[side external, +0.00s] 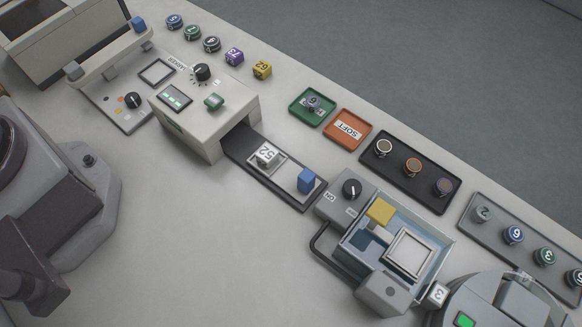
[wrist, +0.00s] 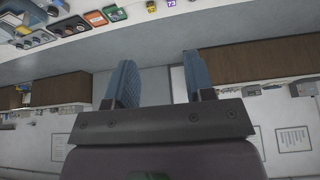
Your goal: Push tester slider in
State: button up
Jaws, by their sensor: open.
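The tester (side external: 203,107) is a light box with a dial, a small display and a green button on top, left of centre in the side view. Its dark slider (side external: 286,184) sticks out of the opening toward the lower right. A white block marked 52 (side external: 266,155) sits in the slider's recess. A blue handle block (side external: 306,180) stands near the slider's outer end. In the wrist view my gripper (wrist: 157,82) has its two blue fingers wide apart with nothing between them. It points away from the bench, and its fingers do not show in the side view.
A green tray (side external: 312,106), an orange SOFT tray (side external: 348,130) and a black tray (side external: 395,182) lie behind. The bench front (side external: 220,250) is clear.

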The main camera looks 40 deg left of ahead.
jog(key=w+d+f+m+g, duration=0.2)
jog(key=w+d+f+m, duration=0.1)
jog(key=d, duration=0.3)
jog(key=w+d+f+m+g, duration=0.2)
jog(key=w+d+f+m, duration=0.15)
jog(key=d, duration=0.25)
jog(key=m+g, duration=0.1)
jog(key=m, duration=1)
send_near(307, 175)
jog(key=shift+d, duration=0.15)
notch_tip(307, 175, down, 12)
jog(key=shift+c, duration=0.5)
